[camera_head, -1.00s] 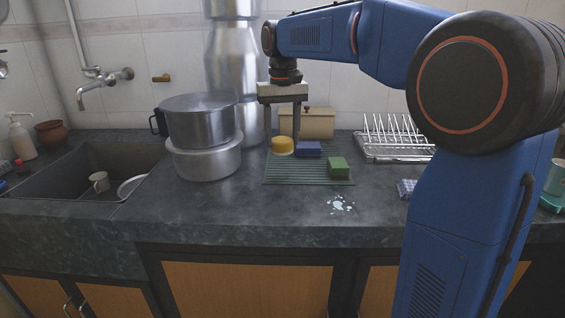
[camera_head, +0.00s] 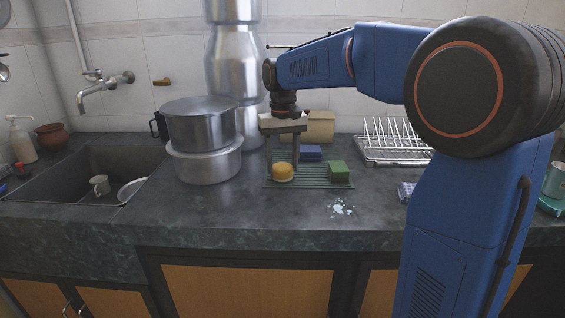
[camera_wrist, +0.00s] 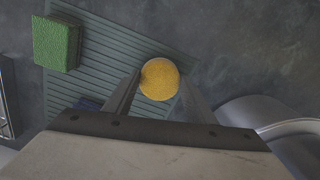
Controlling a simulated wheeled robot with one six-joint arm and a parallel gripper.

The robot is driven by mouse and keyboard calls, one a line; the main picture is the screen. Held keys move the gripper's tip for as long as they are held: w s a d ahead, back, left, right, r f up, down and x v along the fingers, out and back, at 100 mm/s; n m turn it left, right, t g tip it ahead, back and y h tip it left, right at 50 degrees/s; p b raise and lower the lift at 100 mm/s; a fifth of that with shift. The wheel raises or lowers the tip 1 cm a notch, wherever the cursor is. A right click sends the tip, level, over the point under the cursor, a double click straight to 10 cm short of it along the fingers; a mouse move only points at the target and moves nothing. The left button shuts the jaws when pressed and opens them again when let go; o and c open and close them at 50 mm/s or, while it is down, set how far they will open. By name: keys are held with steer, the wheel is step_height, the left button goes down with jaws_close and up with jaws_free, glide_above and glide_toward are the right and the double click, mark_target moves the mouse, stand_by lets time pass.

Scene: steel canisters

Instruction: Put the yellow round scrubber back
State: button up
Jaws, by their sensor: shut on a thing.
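The yellow round scrubber (camera_head: 282,173) is at the front left part of the ribbed green mat (camera_head: 312,184). My gripper (camera_head: 283,167) points down and is shut on the scrubber. In the wrist view the scrubber (camera_wrist: 160,79) lies between the two fingertips, near a corner of the mat (camera_wrist: 110,48). I cannot tell whether its underside touches the mat. A green sponge (camera_head: 339,170) sits on the mat to the right. A blue sponge (camera_head: 310,153) sits further back on it; in the wrist view it is mostly hidden.
Stacked steel pots (camera_head: 205,145) stand close to the left of the mat. A beige box (camera_head: 320,127) is behind it, and a wire dish rack (camera_head: 393,148) is to the right. A white spill (camera_head: 341,209) lies in front on the counter. The sink (camera_head: 75,195) is far left.

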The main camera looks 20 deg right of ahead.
mark_target(283, 167)
steer(key=o, duration=1)
steer(key=shift+f, duration=0.1)
step_height(283, 167, up, 12)
